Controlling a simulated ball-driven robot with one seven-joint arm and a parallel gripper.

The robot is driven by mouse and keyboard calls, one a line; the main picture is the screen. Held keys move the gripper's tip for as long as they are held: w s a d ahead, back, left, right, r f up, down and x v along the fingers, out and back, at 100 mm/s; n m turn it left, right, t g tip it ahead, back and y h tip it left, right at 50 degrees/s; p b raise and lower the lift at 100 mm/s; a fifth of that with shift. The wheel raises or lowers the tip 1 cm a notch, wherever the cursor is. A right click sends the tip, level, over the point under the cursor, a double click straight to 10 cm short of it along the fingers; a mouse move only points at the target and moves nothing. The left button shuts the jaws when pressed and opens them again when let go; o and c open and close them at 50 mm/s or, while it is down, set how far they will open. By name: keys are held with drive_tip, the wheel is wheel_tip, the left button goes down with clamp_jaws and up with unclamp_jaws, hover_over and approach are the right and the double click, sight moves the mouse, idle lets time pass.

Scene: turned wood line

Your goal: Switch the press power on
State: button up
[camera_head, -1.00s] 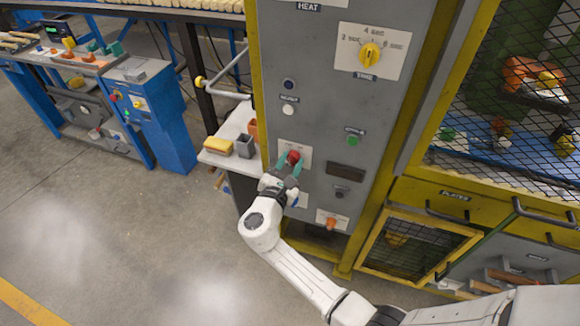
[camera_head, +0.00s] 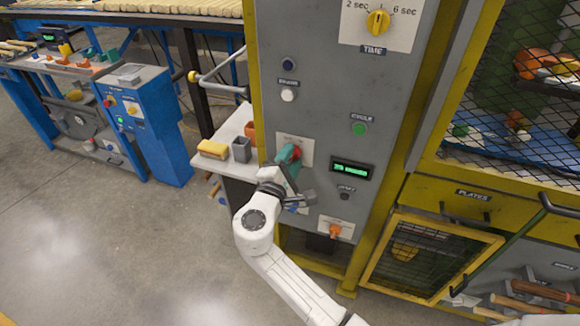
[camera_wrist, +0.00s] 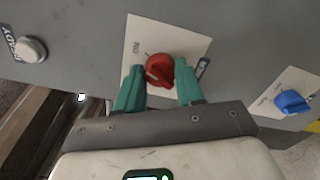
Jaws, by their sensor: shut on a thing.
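A red rotary knob (camera_wrist: 159,71) sits on a pale plate on the grey press panel (camera_head: 330,70). In the wrist view my gripper (camera_wrist: 160,84) has its two green fingers on either side of the knob, shut on it. In the head view my gripper (camera_head: 288,158) mostly covers the knob, with some red showing. A small display (camera_head: 351,169) to the right of the knob is lit with green text, too small to read surely.
A blue knob (camera_wrist: 291,101) is to the right in the wrist view. A green button (camera_head: 359,129), a white button (camera_head: 288,95), an orange knob (camera_head: 335,231) and a yellow time dial (camera_head: 378,20) are on the panel.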

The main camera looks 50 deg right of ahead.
drive_tip(key=shift+m+b, duration=0.4)
drive_tip(key=shift+m, duration=0.2)
drive_tip(key=shift+f, duration=0.1)
drive_tip(key=o, duration=1)
drive_tip(key=shift+o, duration=0.2)
drive_tip(key=v, duration=1)
drive_tip(key=shift+a+b, duration=0.35)
drive_tip(key=shift+s, duration=0.15)
